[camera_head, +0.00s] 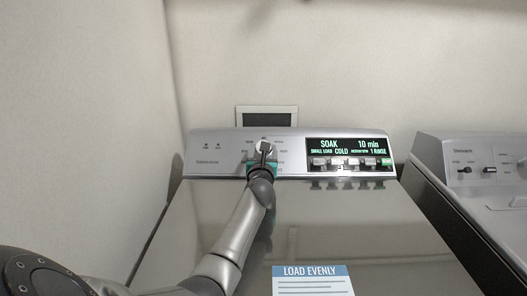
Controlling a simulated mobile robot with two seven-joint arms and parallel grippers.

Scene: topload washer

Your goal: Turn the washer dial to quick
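The washer's dial (264,146) is a pale round knob on the grey control panel at the back of the washer, with small labels around it too small to read. My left arm reaches up from the lower left, and my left gripper (263,158) is at the dial, covering its lower part. I cannot tell whether its fingers touch the dial or how far apart they are. The lit display (348,146) on the panel reads SOAK, 10 min, SMALL LOAD, COLD and 1 RINSE. My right gripper is out of view.
A row of buttons (350,162) sits below the display. The washer's flat grey lid (350,225) is closed, with a LOAD EVENLY label (312,281) near its front. Another appliance (485,170) stands to the right. Walls close in the back and left.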

